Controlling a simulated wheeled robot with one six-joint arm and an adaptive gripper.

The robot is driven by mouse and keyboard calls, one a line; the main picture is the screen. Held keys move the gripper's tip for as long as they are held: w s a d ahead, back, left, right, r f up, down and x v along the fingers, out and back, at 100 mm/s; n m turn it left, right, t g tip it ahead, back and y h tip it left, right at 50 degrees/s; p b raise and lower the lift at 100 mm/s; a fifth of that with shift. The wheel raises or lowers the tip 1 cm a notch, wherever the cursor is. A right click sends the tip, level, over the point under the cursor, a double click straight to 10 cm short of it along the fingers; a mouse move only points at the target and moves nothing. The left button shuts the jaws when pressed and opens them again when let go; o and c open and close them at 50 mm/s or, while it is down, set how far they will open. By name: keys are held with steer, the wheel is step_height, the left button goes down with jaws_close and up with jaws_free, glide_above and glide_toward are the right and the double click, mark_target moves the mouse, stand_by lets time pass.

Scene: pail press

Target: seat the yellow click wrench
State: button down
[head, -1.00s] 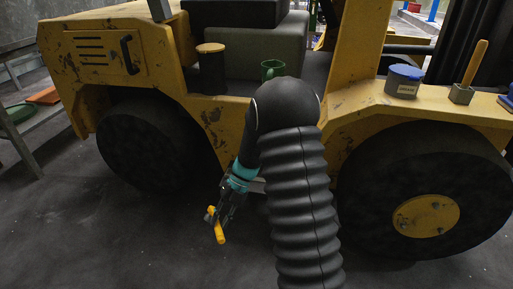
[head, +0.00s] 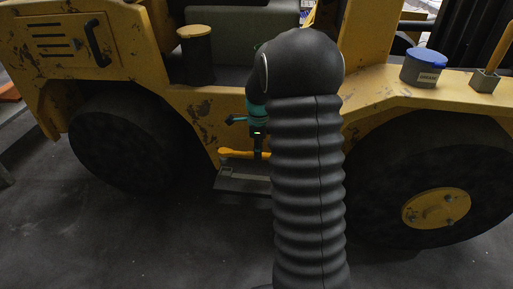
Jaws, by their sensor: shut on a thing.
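The yellow click wrench (head: 236,153) is in my gripper (head: 258,151), just left of my arm. It lies roughly level, its yellow length pointing left. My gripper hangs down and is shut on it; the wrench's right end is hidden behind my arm. In the picture the wrench is just above a dark step (head: 240,183) on the vehicle's side; I cannot tell the gap between them. No seat for the wrench can be made out.
The yellow vehicle (head: 205,110) fills the view, with a front wheel (head: 440,175) at right and another (head: 125,140) at left. Floor is clear at lower left.

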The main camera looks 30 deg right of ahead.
steer(key=shift+r, duration=0.1)
steer(key=shift+r, duration=0.15)
steer(key=shift+f+b, duration=1.05)
steer(key=shift+f, duration=1.25)
steer(key=shift+f+b, duration=0.6)
steer(key=shift+f, duration=0.85)
steer(key=c, duration=0.9)
jaws_free()
steer(key=shift+r, duration=0.1)
step_height(320, 180, up, 12)
steer(key=shift+s+f, duration=0.1)
